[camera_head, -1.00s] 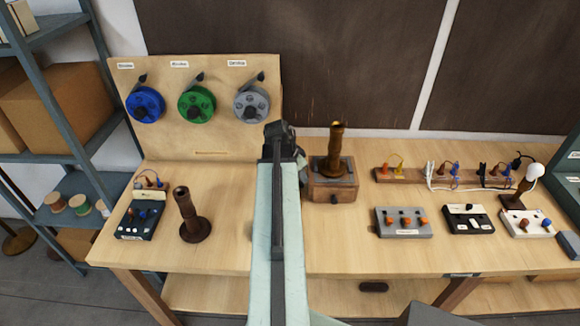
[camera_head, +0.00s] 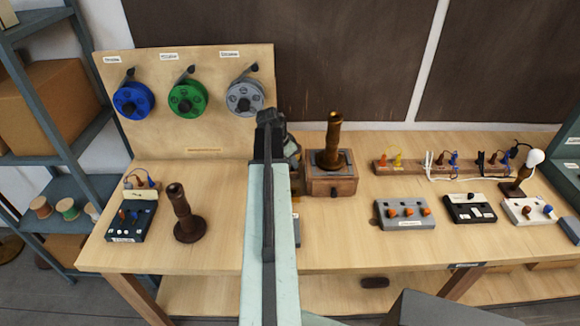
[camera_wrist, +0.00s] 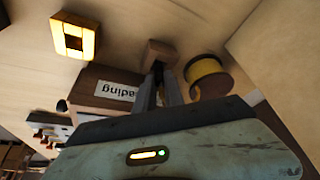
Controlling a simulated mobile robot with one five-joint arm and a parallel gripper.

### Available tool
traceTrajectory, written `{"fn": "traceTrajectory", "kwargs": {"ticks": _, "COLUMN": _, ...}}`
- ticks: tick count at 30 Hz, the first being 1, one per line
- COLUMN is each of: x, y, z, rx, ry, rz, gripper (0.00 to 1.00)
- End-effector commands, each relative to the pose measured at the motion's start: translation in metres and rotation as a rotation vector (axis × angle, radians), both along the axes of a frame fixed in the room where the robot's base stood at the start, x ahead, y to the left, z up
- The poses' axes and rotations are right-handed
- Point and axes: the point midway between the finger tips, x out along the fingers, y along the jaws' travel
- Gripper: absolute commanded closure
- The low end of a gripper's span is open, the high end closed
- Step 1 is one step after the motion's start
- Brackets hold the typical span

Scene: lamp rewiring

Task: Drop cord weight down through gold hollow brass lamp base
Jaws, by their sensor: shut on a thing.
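The gold hollow brass lamp base (camera_head: 331,145) stands upright on a small wooden box (camera_head: 332,182) on the workbench in the head view. My arm crosses the middle of that view, and its far end is left of this base. My fingertips are hidden there. In the wrist view my gripper (camera_wrist: 164,72) is shut, with a small brown block (camera_wrist: 160,51) at its tips. I cannot tell whether this block is the cord weight, and no cord shows clearly. A dark brown lamp base (camera_head: 183,214) stands apart at the bench's left.
Blue, green and grey reels (camera_head: 188,98) hang on a wooden backboard. Several switch boxes (camera_head: 404,213) and a small bulb lamp (camera_head: 524,172) stand at the right. A labelled box (camera_wrist: 110,90) and a yellow spool-like thing (camera_wrist: 207,78) are close to my fingers in the wrist view.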

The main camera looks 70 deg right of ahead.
Motion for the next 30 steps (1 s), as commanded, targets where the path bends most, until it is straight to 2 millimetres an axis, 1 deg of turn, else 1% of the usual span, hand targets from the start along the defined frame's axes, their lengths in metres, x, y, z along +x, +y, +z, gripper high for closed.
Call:
{"fn": "traceTrajectory", "kwargs": {"ticks": 5, "x": 0.001, "y": 0.001, "z": 0.002, "rx": -0.001, "ry": 0.004, "rz": 0.003, "gripper": 1.00}}
{"fn": "traceTrajectory", "kwargs": {"ticks": 10, "x": 0.000, "y": 0.001, "z": -0.004, "rx": -0.001, "ry": 0.004, "rz": 0.002, "gripper": 1.00}}
{"fn": "traceTrajectory", "kwargs": {"ticks": 11, "x": 0.000, "y": 0.001, "z": -0.003, "rx": -0.001, "ry": 0.004, "rz": 0.002, "gripper": 0.84}}
{"fn": "traceTrajectory", "kwargs": {"ticks": 12, "x": 0.000, "y": 0.000, "z": -0.002, "rx": -0.001, "ry": 0.005, "rz": 0.001, "gripper": 0.73}}
{"fn": "traceTrajectory", "kwargs": {"ticks": 13, "x": -0.001, "y": 0.000, "z": -0.002, "rx": -0.001, "ry": 0.005, "rz": 0.001, "gripper": 0.65}}
{"fn": "traceTrajectory", "kwargs": {"ticks": 23, "x": -0.002, "y": 0.000, "z": -0.001, "rx": -0.001, "ry": 0.004, "rz": -0.001, "gripper": 0.65}}
{"fn": "traceTrajectory", "kwargs": {"ticks": 26, "x": -0.001, "y": 0.001, "z": 0.006, "rx": -0.001, "ry": 0.004, "rz": -0.001, "gripper": 0.65}}
{"fn": "traceTrajectory", "kwargs": {"ticks": 30, "x": 0.002, "y": 0.007, "z": 0.027, "rx": -0.001, "ry": 0.004, "rz": -0.002, "gripper": 0.65}}
